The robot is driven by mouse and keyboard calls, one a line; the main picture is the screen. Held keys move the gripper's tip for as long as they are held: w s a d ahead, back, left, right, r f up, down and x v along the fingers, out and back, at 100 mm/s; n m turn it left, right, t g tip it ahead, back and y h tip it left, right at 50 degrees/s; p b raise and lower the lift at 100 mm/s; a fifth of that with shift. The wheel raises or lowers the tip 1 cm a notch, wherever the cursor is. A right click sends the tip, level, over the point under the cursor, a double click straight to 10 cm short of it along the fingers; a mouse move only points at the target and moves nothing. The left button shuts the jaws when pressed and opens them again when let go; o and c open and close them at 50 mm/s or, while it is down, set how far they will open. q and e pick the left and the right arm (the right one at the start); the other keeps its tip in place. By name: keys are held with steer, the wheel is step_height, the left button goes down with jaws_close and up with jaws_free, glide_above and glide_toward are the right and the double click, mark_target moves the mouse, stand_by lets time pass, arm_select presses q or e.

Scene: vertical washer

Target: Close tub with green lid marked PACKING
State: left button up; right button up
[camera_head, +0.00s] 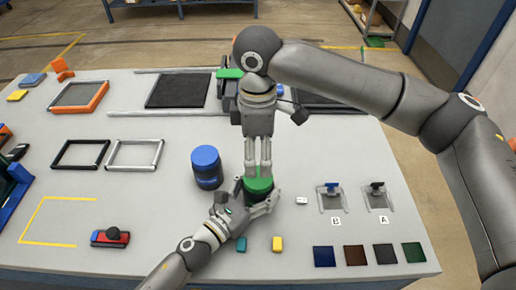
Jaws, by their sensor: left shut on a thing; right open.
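The tub with the green lid (259,186) stands on the grey table near its middle front; no PACKING mark is readable. My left gripper (248,203) comes in from the lower left and is shut on the tub at its side. My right gripper (259,170) points down from above, open, with its fingertips at the top of the green lid. The fingers hide part of the lid and much of the tub body. I cannot tell how firmly the lid sits.
A blue-lidded tub (206,167) stands close on the left. A white block (302,200) and clamps marked B (331,197) and A (377,195) lie to the right. Teal (241,244) and yellow (278,244) pieces lie in front. Coloured squares line the front right.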

mark_target(258, 177)
step_height(258, 177, down, 8)
steer(key=shift+f, duration=0.1)
stand_by(0.7)
steer(key=c, duration=1.1)
steer(key=o, duration=1.2)
step_height(258, 177, up, 12)
